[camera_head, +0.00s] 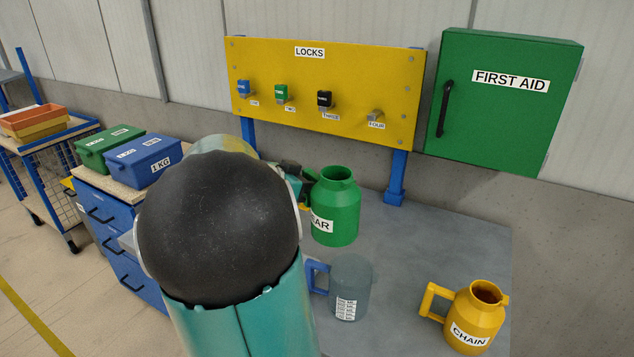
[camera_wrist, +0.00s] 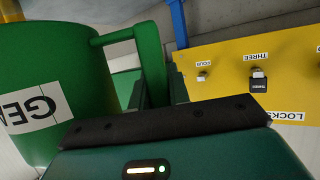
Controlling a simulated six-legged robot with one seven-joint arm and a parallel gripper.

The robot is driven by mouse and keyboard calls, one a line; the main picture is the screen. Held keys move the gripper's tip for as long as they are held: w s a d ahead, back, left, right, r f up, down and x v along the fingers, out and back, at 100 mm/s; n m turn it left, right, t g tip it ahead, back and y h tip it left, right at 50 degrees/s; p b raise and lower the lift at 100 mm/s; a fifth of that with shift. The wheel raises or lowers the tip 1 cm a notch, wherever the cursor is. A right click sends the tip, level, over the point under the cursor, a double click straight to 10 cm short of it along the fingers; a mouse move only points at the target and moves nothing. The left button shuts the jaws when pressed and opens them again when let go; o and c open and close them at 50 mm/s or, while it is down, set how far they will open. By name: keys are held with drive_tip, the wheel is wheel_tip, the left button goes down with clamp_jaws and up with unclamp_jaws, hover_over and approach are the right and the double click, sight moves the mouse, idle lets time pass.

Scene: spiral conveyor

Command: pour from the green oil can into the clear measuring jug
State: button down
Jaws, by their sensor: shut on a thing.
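The green oil can (camera_head: 336,212), with a label partly reading "GEAR", is upright at the back of the grey table in the head view. In the wrist view the can (camera_wrist: 45,70) fills the left side, with its handle (camera_wrist: 150,60) at the jaws. My gripper (camera_head: 303,183) is shut on that handle, on the can's left side; my arm hides part of it. I cannot tell whether the can touches the table. The clear measuring jug (camera_head: 355,278) stands upright in front of the can, with a blue handle on its left and a white scale label.
A yellow can (camera_head: 473,315) labelled "CHAIN" stands at the front right of the table (camera_head: 430,240). A yellow locks board (camera_head: 330,75) stands behind, and a green first aid box (camera_head: 505,110) hangs right. Blue drawers (camera_head: 118,245) bearing two bins stand left. The table's right back is clear.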

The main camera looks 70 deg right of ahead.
drive_tip(key=shift+w+d+f+m+t, duration=0.15)
drive_tip(key=shift+w+f+m, duration=0.1)
drive_tip(key=shift+f, duration=0.35)
drive_tip(key=shift+w+d+f+m+t, duration=0.15)
drive_tip(key=shift+f+m, duration=0.1)
drive_tip(key=shift+f, duration=0.35)
